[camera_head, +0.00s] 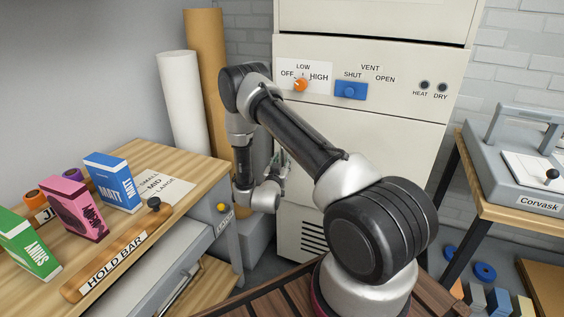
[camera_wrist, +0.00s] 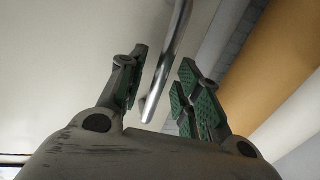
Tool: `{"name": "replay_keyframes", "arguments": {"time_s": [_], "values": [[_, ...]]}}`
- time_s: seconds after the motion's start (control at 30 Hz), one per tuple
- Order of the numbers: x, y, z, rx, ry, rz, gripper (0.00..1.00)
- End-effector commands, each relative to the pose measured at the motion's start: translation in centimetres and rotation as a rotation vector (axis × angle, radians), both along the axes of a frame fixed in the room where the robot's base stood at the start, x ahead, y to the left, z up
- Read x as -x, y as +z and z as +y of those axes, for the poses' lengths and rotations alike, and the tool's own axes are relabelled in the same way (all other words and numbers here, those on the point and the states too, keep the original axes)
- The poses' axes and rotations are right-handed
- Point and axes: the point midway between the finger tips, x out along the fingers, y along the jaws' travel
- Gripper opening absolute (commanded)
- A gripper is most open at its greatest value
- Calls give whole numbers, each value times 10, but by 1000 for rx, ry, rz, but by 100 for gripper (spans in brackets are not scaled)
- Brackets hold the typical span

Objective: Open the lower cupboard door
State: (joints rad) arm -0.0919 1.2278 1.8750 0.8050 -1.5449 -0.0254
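The tall cream cabinet has a plain lower door (camera_head: 388,135) beneath its control panel; my arm crosses in front and hides much of it. In the wrist view a pale flat surface (camera_wrist: 60,60), seemingly that door, fills the left. A slim metal bar handle (camera_wrist: 178,35) runs down the middle of the wrist view, its end lying between my fingers. My gripper (camera_wrist: 163,62) is open, one finger on each side of the bar, with gaps showing, so it is not clamped. In the head view my gripper (camera_head: 284,162) is at the cabinet's left side.
The wooden table (camera_head: 190,172) at left holds several boxes and a hold bar (camera_head: 115,252). Paper rolls (camera_head: 207,70) stand behind it. The control panel has an orange knob (camera_head: 300,85) and blue slider (camera_head: 351,90). A grey press (camera_head: 515,150) stands at right.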

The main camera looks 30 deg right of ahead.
Motion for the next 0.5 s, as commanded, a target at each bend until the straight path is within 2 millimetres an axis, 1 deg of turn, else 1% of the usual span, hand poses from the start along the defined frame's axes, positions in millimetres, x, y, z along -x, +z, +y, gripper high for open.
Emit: {"name": "replay_keyframes", "arguments": {"time_s": [0.1, 0.33, 0.37, 0.5], "values": [[-5, 0, -4, 0, 0, 0, 34], [-6, 0, -5, 0, 1, 1, 34], [-6, 0, -5, 0, 1, 1, 30], [-6, 0, -5, 0, 1, 1, 4]]}}
